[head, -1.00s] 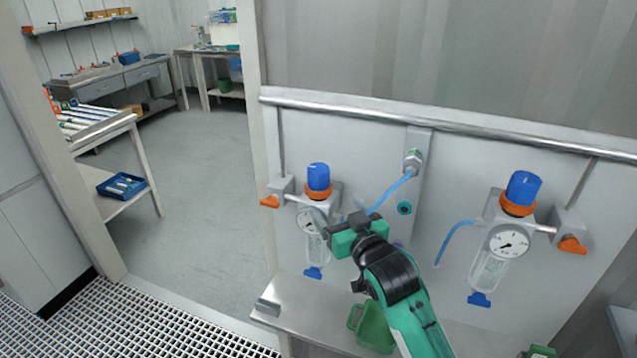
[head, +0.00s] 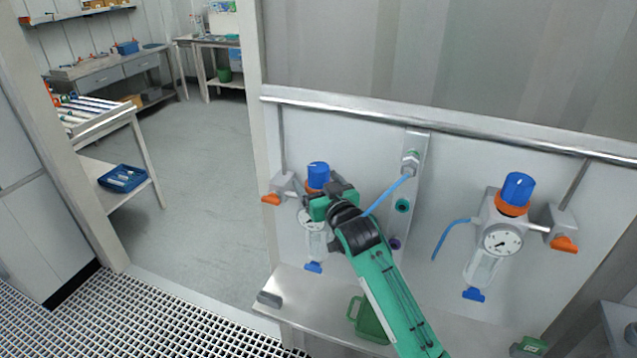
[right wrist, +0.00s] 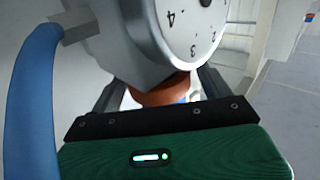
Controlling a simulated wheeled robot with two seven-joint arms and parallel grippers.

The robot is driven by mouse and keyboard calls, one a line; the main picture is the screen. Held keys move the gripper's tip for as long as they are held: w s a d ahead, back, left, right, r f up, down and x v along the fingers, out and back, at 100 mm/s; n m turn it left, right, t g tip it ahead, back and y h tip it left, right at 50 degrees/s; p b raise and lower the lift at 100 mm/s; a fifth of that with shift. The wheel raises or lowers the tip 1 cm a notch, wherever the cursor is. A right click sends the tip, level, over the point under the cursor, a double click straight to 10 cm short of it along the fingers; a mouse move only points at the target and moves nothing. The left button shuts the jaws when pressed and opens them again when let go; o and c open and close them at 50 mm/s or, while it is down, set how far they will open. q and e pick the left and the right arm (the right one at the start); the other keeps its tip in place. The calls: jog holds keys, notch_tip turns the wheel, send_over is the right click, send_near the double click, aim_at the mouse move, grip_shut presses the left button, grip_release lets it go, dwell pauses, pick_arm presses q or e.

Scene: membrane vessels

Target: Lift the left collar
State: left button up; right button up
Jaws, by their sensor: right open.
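The left collar (head: 313,189) is an orange ring under the blue knob (head: 318,170) of the left regulator, partly hidden by my right gripper in the head view. My right gripper (head: 335,190) is at the collar's right side, its jaws open. In the right wrist view the orange collar (right wrist: 165,93) shows below the gauge (right wrist: 192,28), with a dark finger on either side of it. I cannot tell whether the fingers touch it. My left gripper is in neither view.
A second regulator with an orange collar (head: 512,210) hangs on the right. A blue hose (head: 385,197) runs from the middle fitting, close by my right gripper. An orange valve handle (head: 271,199) sticks out left.

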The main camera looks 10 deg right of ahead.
jog(key=c, duration=1.4)
jog(key=shift+r+p, duration=0.7)
jog(key=shift+r, duration=0.15)
jog(key=o, duration=1.4)
jog(key=shift+f, duration=0.1)
